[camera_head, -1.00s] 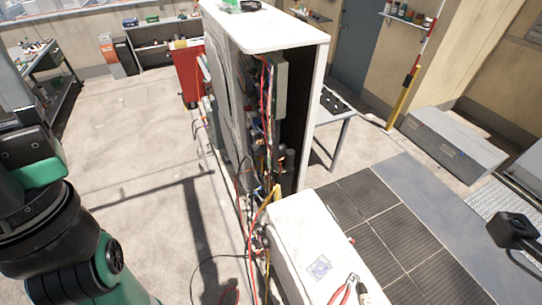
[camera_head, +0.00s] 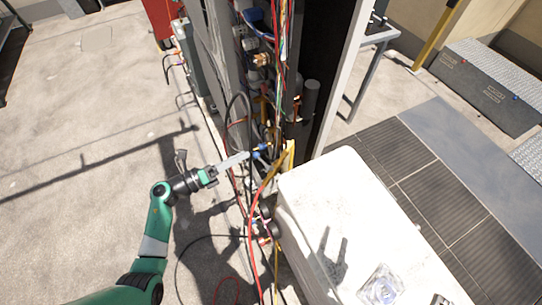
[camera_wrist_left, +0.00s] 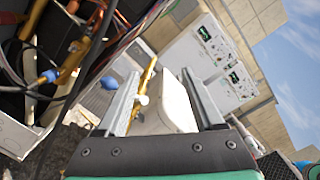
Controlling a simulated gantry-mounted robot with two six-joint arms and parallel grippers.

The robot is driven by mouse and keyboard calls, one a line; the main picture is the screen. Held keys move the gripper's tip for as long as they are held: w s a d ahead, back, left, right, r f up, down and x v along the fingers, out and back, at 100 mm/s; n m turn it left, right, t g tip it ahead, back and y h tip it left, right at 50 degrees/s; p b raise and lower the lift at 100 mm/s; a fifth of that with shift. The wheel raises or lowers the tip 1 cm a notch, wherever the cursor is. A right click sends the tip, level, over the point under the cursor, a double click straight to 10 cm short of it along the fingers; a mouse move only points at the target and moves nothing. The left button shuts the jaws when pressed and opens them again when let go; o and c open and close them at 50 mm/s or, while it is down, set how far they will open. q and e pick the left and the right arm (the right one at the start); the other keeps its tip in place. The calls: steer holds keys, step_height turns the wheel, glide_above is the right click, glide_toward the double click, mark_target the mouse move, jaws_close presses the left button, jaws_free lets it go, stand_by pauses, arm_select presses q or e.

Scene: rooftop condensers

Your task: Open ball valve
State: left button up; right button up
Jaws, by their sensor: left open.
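Small blue parts on the pipework, perhaps the ball valve's handle (camera_head: 262,151), show at the foot of the open condenser unit (camera_head: 212,62). In the left wrist view a blue piece (camera_wrist_left: 110,82) shows just left of the left finger, and another blue fitting (camera_wrist_left: 48,76) sits on a brass pipe. I cannot tell for sure which is the valve. My left gripper (camera_head: 249,157) reaches in from the left, its tips beside the blue parts. In the left wrist view the left gripper (camera_wrist_left: 160,78) is open, with a yellow hose between its fingers. My right gripper is out of view.
A white box (camera_head: 335,190) stands right of the pipework, with a two-pronged shadow on top. Red, yellow and black hoses (camera_head: 252,230) hang close to my left gripper. Loose wires (camera_head: 283,40) fill the open unit. The concrete floor (camera_head: 90,140) on the left is clear.

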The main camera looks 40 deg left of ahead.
arm_select(q)
steer(key=n+y+b, duration=0.1)
steer(key=b, duration=0.1)
glide_toward(256, 154)
steer(key=d, duration=0.1)
step_height(256, 154, down, 2)
steer(key=s+n+y+b, duration=0.1)
steer(key=s+b, duration=0.1)
steer(key=b+x, duration=0.1)
steer(key=x, duration=0.2)
steer(key=b+x, duration=0.1)
steer(key=x, duration=0.3)
steer(key=a+b+x, duration=0.1)
steer(key=x, duration=0.2)
steer(key=shift+w+r, duration=0.2)
steer(key=shift+w, duration=0.35)
steer(key=shift+w+d+r+b, duration=0.15)
steer(key=shift+w+b, duration=0.25)
steer(key=shift+w, duration=0.25)
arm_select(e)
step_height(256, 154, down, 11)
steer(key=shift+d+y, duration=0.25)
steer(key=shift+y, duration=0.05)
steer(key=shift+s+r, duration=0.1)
arm_select(q)
jaws_close()
